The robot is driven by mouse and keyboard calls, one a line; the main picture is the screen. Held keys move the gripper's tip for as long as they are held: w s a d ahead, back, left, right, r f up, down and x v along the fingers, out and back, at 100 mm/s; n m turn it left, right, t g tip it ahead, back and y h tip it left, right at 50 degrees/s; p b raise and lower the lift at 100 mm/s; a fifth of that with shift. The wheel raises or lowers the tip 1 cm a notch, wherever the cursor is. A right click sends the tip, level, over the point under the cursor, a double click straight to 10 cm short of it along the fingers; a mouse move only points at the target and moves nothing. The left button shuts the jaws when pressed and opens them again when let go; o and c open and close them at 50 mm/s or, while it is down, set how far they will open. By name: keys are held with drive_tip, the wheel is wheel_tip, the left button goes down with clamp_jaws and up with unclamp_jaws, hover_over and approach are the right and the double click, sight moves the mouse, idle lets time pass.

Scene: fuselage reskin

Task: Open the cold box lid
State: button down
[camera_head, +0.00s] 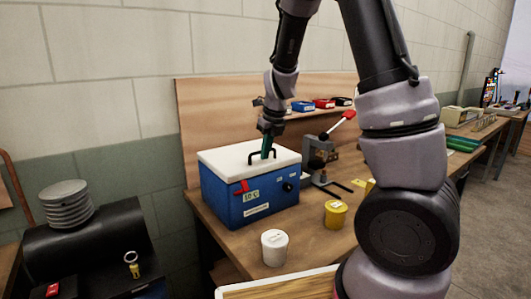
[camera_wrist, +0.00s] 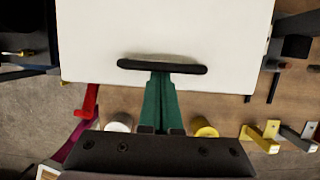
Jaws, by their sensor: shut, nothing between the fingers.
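The cold box (camera_head: 234,198) is a blue box with a white lid (camera_head: 213,158), and it stands on the wooden bench. The lid lies flat on the box and looks closed. A black bar handle (camera_head: 283,155) rises from the lid. My gripper (camera_head: 266,151) is over the lid at the handle, pointing down. In the wrist view its green fingers (camera_wrist: 161,82) are together, with their tips at the black handle (camera_wrist: 150,66). The white lid (camera_wrist: 215,40) fills the middle of that view. I cannot tell whether the fingertips touch the handle.
A white pot (camera_head: 274,248) and a yellow pot (camera_head: 335,214) stand on the bench in front of the box. A grey press with a red-tipped lever (camera_head: 321,155) stands to its right. A wooden back panel (camera_head: 215,115) rises behind.

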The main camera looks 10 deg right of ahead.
idle(0.4)
drive_tip(key=shift+w+a+r+g, duration=0.1)
drive_tip(key=shift+w+r+g, duration=0.05)
drive_tip(key=shift+r, duration=0.25)
drive_tip(key=shift+w+a+r+g, duration=0.1)
drive_tip(key=shift+w+r+g, duration=0.05)
drive_tip(key=shift+r, duration=0.2)
drive_tip(key=w+a+r+g+h, duration=0.15)
drive_tip(key=w+a+r, duration=0.35)
drive_tip(key=w+r, duration=0.85)
drive_tip(key=shift+g, duration=0.35)
drive_tip(key=shift+w+a+r, duration=0.35)
drive_tip(key=shift+w+a, duration=0.4)
drive_tip(key=shift+w, duration=0.9)
drive_tip(key=shift+w+a+r, duration=0.4)
drive_tip(key=shift+w+a, duration=0.4)
drive_tip(key=shift+w, duration=0.85)
drive_tip(key=shift+w+a+r, duration=0.35)
drive_tip(key=shift+w+a, duration=0.4)
drive_tip(key=shift+w, duration=0.9)
